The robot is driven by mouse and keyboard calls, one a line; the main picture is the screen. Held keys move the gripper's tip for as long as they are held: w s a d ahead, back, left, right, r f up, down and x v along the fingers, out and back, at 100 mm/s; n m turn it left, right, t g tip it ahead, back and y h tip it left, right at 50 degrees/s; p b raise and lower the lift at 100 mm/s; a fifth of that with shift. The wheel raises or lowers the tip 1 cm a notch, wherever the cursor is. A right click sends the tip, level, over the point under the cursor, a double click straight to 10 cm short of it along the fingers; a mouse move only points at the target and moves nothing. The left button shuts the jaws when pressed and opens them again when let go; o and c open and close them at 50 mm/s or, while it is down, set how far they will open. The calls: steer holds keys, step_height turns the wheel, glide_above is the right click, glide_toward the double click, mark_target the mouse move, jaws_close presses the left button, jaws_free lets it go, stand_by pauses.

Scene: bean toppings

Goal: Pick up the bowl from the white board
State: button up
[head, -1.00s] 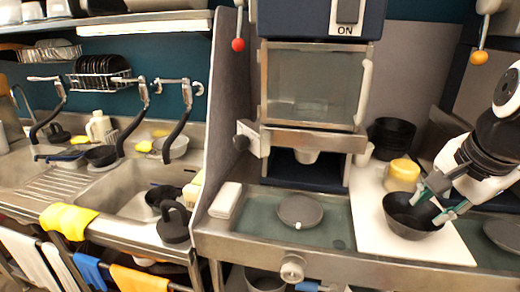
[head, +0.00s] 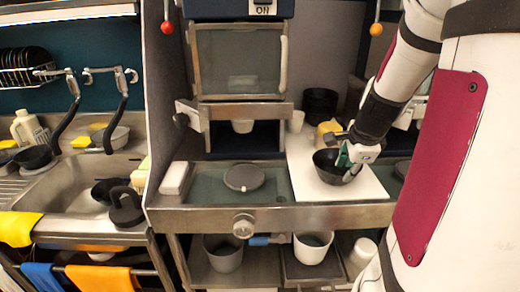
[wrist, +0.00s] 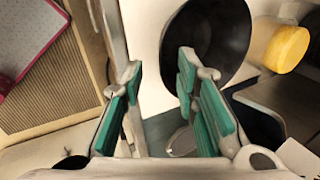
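The dark bowl (head: 326,167) rests upright on the white board (head: 367,187), right of centre in the head view. My gripper (head: 346,161) is at the bowl's right side, with its green-padded fingers at the rim. In the wrist view, the fingers of my gripper (wrist: 160,70) are spread apart. The right finger overlaps the bowl (wrist: 222,35), and the left finger is outside it. The bowl's near edge lies between the fingertips, with no clear contact. My arm hides part of the board.
A yellow round block (head: 328,131) stands behind the bowl; it also shows in the wrist view (wrist: 287,48). Stacked black bowls (head: 320,103) stand farther back. A grey round plate (head: 244,177) lies left of the board. A machine (head: 240,65) stands behind the counter.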

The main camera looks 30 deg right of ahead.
mark_target(337, 185)
steer(key=shift+x, duration=2.75)
steer(key=shift+w+d, duration=0.15)
steer(key=shift+c, duration=0.5)
jaws_close()
